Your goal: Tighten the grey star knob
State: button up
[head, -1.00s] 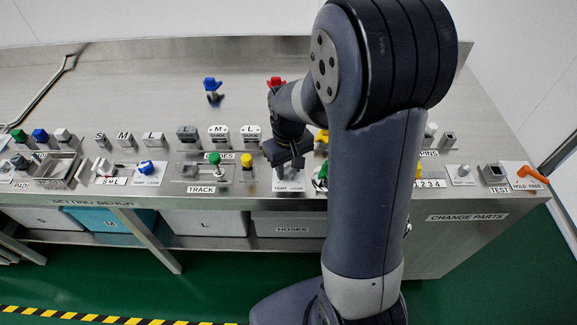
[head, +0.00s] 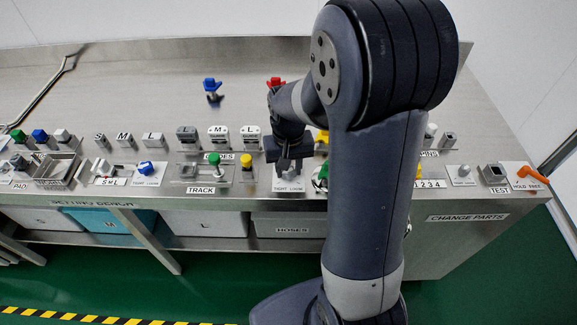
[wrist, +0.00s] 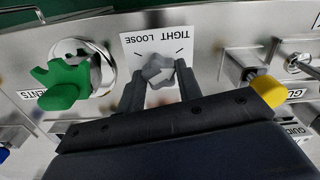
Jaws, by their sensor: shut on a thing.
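The grey star knob (wrist: 158,71) sits on a white plate (wrist: 150,45) marked TIGHT and LOOSE, upside down in the wrist view. My gripper (wrist: 158,84) has one finger on each side of the knob and is shut on it. In the head view my gripper (head: 288,166) points down at the bench's front strip, over the TIGHT LOOSE plate (head: 288,188). There the gripper mostly hides the knob. I cannot tell exactly which mark the knob points to.
A green star knob (wrist: 68,84) stands left of my gripper in the wrist view, and a yellow-tipped part (wrist: 268,90) stands close on the right. In the head view, a blue knob (head: 146,168) and an orange handle (head: 532,174) stand farther along the bench (head: 150,85).

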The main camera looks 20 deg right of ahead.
jog(key=o, duration=1)
jog(key=shift+c, duration=0.2)
jog(key=shift+r, duration=0.1)
notch_tip(320, 180, up, 11)
jog(key=shift+f, duration=0.2)
notch_tip(320, 180, down, 11)
jog(key=shift+r, duration=0.1)
dwell(0.3)
